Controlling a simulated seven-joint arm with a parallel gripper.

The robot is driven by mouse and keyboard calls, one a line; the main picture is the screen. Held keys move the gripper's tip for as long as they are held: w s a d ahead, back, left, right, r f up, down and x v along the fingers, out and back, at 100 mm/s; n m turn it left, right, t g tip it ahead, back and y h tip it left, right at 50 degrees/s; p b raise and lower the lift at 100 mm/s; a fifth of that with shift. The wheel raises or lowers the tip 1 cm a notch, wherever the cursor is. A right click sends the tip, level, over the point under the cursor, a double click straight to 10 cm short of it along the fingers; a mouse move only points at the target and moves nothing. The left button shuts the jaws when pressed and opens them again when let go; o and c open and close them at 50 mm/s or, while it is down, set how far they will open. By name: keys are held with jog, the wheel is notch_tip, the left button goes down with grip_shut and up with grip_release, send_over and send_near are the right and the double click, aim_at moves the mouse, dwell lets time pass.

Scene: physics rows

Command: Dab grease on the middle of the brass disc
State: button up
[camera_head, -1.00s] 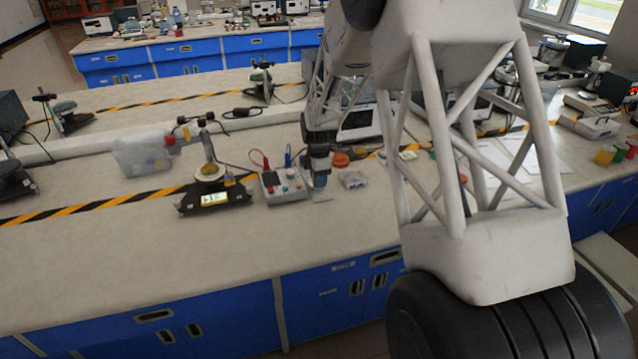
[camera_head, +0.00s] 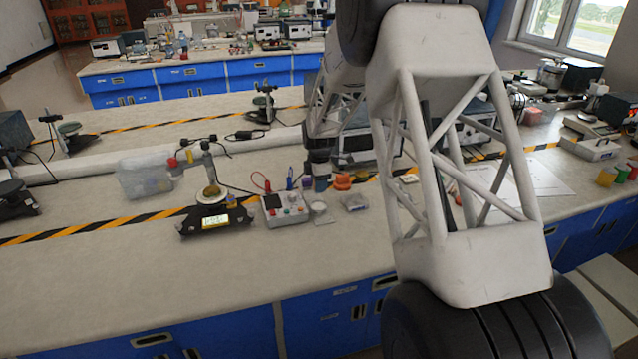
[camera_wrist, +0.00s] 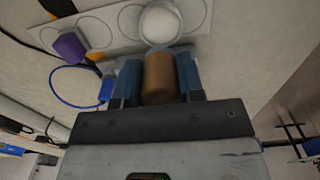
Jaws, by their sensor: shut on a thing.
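The brass disc (camera_head: 211,191) appears as a small yellowish round on the pale pan of a black device with a lit display (camera_head: 214,221). My gripper (camera_head: 318,184) is right of it, beyond the grey control box. In the wrist view my gripper (camera_wrist: 159,80) has its blue fingers shut on a brown cylinder (camera_wrist: 159,76). A white round thing (camera_wrist: 160,23) lies just past the cylinder's end; I cannot tell whether they touch. In the head view a small white round dish (camera_head: 319,208) sits on the bench below my gripper. No grease is clearly visible.
The grey control box (camera_head: 285,209) with red and blue leads stands between the device and my gripper. Orange pieces (camera_head: 342,182) and a small clear box (camera_head: 355,203) are to the right. A clear bin (camera_head: 144,179) is at left.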

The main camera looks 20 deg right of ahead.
aim_at(319, 206)
jog(key=shift+f, duration=2.8)
jog(key=shift+f, duration=0.7)
dwell(0.9)
jog(key=shift+r, duration=0.1)
jog(key=shift+r, duration=3.5)
jog(key=w+a+r, duration=0.2)
jog(key=a+r, duration=0.1)
jog(key=a, duration=0.9)
jog(key=w+a+r, duration=0.3)
jog(key=a, duration=1)
jog(key=w+a+r, duration=0.3)
jog(key=a, duration=0.9)
jog(key=shift+a+r, duration=0.25)
jog(key=shift+r, duration=0.1)
